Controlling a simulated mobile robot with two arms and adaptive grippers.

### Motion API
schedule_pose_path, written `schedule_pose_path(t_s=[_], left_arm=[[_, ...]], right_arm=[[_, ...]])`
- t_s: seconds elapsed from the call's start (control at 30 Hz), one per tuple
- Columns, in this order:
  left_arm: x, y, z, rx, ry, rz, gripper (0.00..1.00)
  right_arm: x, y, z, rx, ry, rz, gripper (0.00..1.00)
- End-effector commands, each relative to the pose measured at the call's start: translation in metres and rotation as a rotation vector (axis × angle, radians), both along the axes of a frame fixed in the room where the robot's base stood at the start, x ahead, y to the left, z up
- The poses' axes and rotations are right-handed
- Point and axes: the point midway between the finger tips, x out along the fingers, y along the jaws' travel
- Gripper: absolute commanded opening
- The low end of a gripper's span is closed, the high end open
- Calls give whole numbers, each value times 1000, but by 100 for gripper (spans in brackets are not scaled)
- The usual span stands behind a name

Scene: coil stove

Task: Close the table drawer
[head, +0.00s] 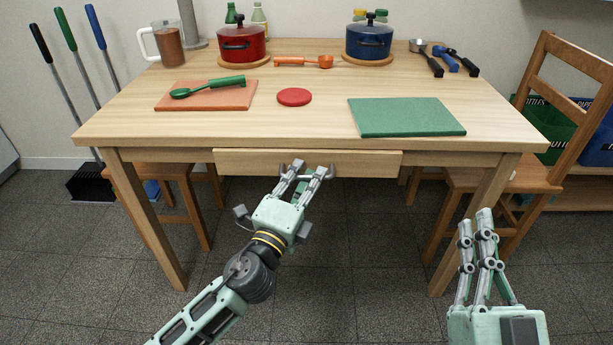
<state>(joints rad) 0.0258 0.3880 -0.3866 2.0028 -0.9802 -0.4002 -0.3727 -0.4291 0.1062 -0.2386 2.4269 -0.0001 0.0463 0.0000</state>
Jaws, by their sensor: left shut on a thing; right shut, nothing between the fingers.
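The wooden table (240,130) has a drawer (370,163) in the middle of its front side. The drawer front hangs a little lower than the table's apron, and no open inside shows above it; the tabletop edge hides any gap. My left gripper (309,170) is at the drawer's grey handle (283,168), its fingers shut on it and partly hiding it. My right gripper (475,222) is shut and empty, in the air at the lower right, apart from the table.
A table leg (474,222) stands just behind my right gripper. Wooden chairs (560,125) stand at the right and left. Pots, boards and utensils lie on the tabletop, including a green board (405,117). The floor before the drawer is clear apart from my arm.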

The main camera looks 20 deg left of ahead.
Motion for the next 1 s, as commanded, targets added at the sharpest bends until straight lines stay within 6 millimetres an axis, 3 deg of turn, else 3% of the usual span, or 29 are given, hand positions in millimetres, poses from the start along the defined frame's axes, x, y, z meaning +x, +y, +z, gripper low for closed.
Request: schedule_pose_path(t_s=[0.3,0.63,0.67,0.87,1.0], left_arm=[[37,11,-2,9,2,4,0],[42,13,-1,8,1,6,0],[42,14,-1,8,1,6,10],[42,14,0,6,0,5,27],[42,13,0,5,-1,5,27]], right_arm=[[1,0,-2,-3,11,0,0],[2,0,-3,-5,17,-1,0],[2,0,-3,-5,16,-1,0],[1,0,-2,-5,13,-2,0],[1,-1,-2,-5,12,-2,0]])
